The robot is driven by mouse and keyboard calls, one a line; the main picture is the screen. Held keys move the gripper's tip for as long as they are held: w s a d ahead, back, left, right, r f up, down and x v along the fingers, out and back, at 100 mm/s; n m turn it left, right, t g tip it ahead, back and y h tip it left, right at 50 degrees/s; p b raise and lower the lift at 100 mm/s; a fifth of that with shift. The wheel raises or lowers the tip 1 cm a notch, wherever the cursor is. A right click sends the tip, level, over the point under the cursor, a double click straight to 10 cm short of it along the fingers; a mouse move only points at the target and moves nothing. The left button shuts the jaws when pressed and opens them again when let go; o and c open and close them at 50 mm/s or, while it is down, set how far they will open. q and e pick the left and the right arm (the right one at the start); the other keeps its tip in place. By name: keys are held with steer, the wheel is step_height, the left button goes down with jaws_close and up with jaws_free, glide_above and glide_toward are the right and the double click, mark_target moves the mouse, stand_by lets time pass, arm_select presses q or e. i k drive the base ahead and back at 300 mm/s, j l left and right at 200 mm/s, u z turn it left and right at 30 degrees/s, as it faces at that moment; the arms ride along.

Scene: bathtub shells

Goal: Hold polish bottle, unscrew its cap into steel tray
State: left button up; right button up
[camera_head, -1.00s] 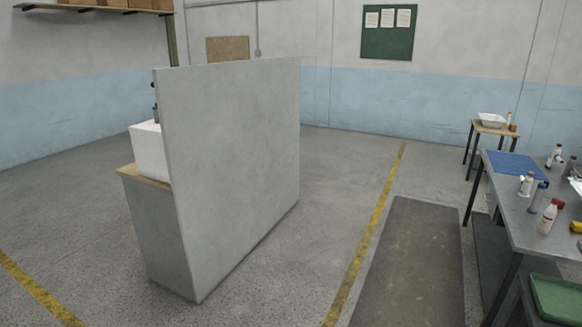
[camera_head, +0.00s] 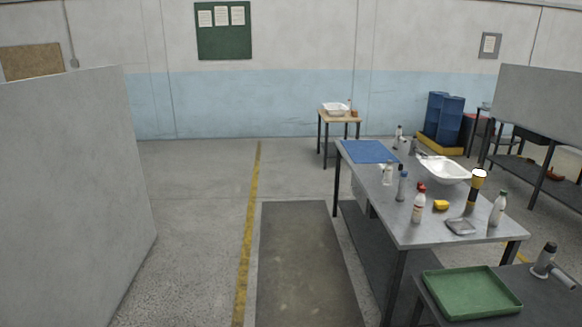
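A steel workbench (camera_head: 430,232) stands at the right with several bottles on it. A white bottle with a red cap (camera_head: 419,208) stands upright near its front left edge. A grey-white bottle (camera_head: 387,174) and a blue-grey bottle (camera_head: 402,187) stand further back. I cannot tell which one is the polish bottle. A small grey metal tray (camera_head: 460,227) lies near the front edge; it looks like the steel tray. Neither of my grippers is in view.
The bench also holds a white basin (camera_head: 443,170), a yellow sponge-like block (camera_head: 441,205), a dark tool with a pale top (camera_head: 475,188) and a blue mat (camera_head: 369,151). A green tray (camera_head: 470,293) is on a nearer table. A dark floor mat (camera_head: 305,262) lies clear; a grey partition (camera_head: 70,200) stands left.

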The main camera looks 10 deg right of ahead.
mark_target(420, 201)
steer(key=i+z, duration=0.25)
steer(key=i, duration=0.55)
steer(key=i+j+z, duration=0.25)
steer(key=i, duration=0.5)
steer(key=i+l, duration=0.05)
steer(key=l, duration=0.05)
